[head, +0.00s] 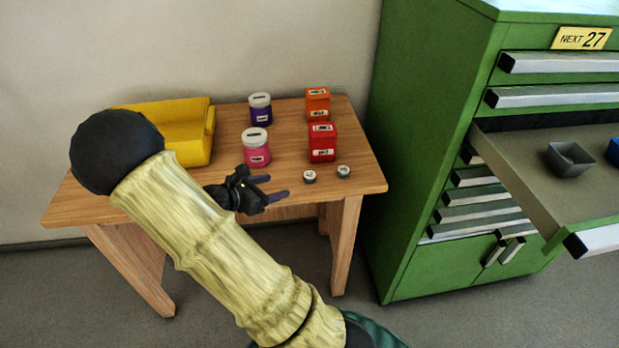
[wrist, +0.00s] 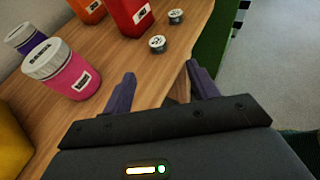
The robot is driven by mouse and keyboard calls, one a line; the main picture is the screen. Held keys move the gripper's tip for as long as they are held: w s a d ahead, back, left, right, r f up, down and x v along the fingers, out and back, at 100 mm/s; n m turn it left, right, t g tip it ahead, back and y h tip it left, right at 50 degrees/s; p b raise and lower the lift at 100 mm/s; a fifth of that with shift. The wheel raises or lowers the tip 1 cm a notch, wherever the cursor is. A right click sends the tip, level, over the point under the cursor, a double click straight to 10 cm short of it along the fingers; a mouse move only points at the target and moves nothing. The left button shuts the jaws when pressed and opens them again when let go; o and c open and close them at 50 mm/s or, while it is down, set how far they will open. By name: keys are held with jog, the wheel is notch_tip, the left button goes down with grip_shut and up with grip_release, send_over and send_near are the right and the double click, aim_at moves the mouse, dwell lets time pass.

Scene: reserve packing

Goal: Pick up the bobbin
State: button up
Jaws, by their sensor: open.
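Two small, short grey cylinders with pale labelled tops, bobbin-like, stand near the front right of the wooden table. The left one (head: 309,177) is nearer my gripper, and the right one (head: 344,171) is closer to the table's right edge. I cannot tell from their labels which is the bobbin. In the wrist view the nearer one (wrist: 158,45) lies ahead of the fingers, with the other (wrist: 176,17) beyond it. My gripper (head: 275,186) is open and empty, left of both pieces and apart from them. Its purple fingers (wrist: 161,74) show spread in the wrist view.
The table (head: 375,179) also holds a pink jar (head: 256,150), purple jar (head: 260,112), red container (head: 322,145), orange container (head: 317,106) and yellow bin (head: 190,150). The green cabinet (head: 420,150) stands right, its open drawer (head: 510,182) holding a grey bin (head: 569,160).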

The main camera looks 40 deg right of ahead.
send_near(306, 177)
jog(key=x, duration=0.4)
jog(key=shift+s+d+r, duration=0.1)
jog(key=shift+s, duration=0.15)
jog(key=x, duration=0.5)
jog(key=shift+w, duration=0.25)
jog(key=c, duration=1)
